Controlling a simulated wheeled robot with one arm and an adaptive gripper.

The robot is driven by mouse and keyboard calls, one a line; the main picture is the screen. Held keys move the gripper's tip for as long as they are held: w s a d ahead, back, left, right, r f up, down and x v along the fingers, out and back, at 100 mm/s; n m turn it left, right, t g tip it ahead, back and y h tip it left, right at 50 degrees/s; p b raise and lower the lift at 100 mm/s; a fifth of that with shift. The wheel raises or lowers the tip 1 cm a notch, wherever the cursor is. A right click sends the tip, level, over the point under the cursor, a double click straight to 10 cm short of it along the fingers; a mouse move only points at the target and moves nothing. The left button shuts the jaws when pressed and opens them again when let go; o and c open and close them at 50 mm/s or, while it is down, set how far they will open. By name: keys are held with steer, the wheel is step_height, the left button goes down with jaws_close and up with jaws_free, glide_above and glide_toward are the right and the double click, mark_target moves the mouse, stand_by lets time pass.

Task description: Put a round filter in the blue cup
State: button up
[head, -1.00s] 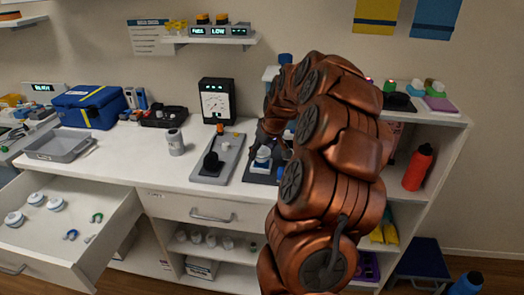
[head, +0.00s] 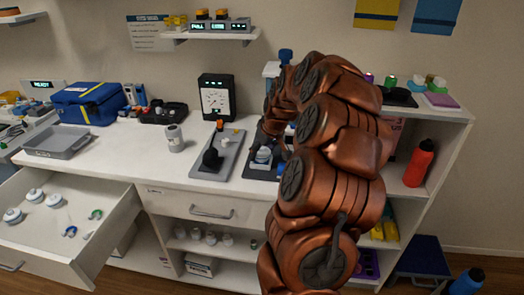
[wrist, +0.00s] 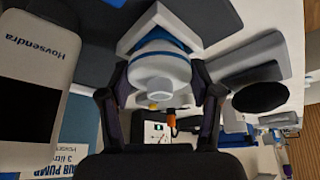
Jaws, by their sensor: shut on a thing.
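My gripper (wrist: 160,88) is shut on a white round filter (wrist: 158,72) with a blue band, and its two dark fingers lie on either side of it. In the head view the filter (head: 263,155) shows low over the dark mat on the counter, partly hidden by my arm. A pale angular block (wrist: 135,35) lies right behind the filter in the wrist view; I cannot tell whether they touch. More round filters (head: 34,195) lie in the open drawer at left. A blue cylindrical thing (head: 285,56) stands behind my arm; I cannot tell whether it is the blue cup.
A grey plate with a black part (head: 211,160) lies left of the filter. Behind it stands a black gauge (head: 216,98). A grey cylinder (head: 175,138), a grey tray (head: 57,143) and a blue case (head: 89,103) are further left. A red bottle (head: 418,164) stands on the right shelf.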

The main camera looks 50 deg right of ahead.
steer(key=shift+f, duration=0.45)
stand_by(0.3)
steer(key=o, duration=1)
steer(key=shift+o, duration=0.2)
step_height(320, 180, up, 10)
steer(key=shift+r, duration=0.1)
steer(key=shift+a, duration=0.1)
stand_by(0.3)
